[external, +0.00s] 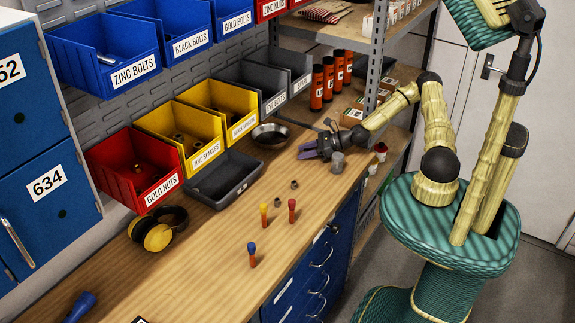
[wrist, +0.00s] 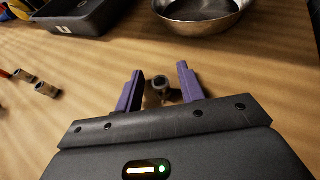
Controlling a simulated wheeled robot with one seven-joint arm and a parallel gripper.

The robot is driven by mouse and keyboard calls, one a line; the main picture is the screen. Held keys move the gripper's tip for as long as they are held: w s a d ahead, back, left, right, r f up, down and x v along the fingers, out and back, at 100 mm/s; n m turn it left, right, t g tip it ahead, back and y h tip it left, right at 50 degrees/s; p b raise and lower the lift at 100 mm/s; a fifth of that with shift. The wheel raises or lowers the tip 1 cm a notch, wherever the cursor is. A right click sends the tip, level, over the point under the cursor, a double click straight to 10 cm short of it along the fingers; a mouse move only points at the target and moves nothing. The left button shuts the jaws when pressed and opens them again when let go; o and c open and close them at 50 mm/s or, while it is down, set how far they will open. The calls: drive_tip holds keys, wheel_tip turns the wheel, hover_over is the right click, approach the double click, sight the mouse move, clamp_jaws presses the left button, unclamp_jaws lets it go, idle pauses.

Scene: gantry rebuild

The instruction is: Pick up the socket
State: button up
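A small dark grey socket (wrist: 161,84) sits on the wooden bench in the wrist view, its open end showing. My gripper (wrist: 159,80) is open, with one purple finger to the left and one to the right of the socket. A gap shows between the socket and each finger. In the external view my gripper (external: 307,150) is low over the bench near the metal bowl, and I cannot make out this socket there. Two other sockets lie to the left in the wrist view, one farther (wrist: 22,75) and one nearer (wrist: 46,89).
A metal bowl (wrist: 200,18) and a black tray (wrist: 78,18) lie beyond my fingers. A grey cylinder (external: 337,163) stands close to my gripper. Several screwdriver-like tools with coloured ends stand on the bench (external: 200,268).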

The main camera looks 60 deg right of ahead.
idle(0.5)
clamp_jaws()
wheel_tip(320, 180, up, 10)
idle(0.6)
idle(0.4)
